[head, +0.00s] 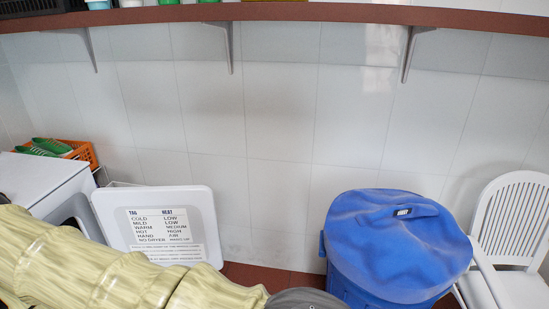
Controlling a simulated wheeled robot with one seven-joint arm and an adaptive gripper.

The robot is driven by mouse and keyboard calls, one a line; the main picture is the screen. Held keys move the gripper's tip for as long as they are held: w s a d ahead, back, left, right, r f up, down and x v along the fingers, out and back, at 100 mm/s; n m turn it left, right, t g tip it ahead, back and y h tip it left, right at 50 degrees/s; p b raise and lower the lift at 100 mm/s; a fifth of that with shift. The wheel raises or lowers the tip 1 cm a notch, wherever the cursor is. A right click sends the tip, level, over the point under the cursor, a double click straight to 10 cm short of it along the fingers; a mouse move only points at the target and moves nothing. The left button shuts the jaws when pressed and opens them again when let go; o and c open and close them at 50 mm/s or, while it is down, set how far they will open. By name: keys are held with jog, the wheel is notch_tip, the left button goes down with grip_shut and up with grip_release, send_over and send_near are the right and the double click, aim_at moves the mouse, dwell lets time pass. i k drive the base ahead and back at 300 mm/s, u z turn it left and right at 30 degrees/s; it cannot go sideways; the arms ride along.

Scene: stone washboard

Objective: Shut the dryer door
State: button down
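The white dryer (40,178) stands at the left edge of the head view, and part of its dark front opening shows. Its white door (105,205) is open, swung out to the right of the body. The door carries a printed label of tag and heat settings. My arm crosses the lower left in front of the dryer and hides the door's lower part. The arm ends in a dark grey part at the bottom edge, right of the door. My gripper's fingers are out of the picture.
An orange basket (82,152) with green items sits on the dryer. A blue lidded bin (395,245) and a white chair (512,225) stand at the right. A brown shelf (300,12) runs along the tiled wall above. Some reddish floor shows between door and bin.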

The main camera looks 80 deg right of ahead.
aim_at(172, 225)
jog(key=z, duration=1.25)
jog(key=i, duration=0.1)
jog(key=u, duration=0.05)
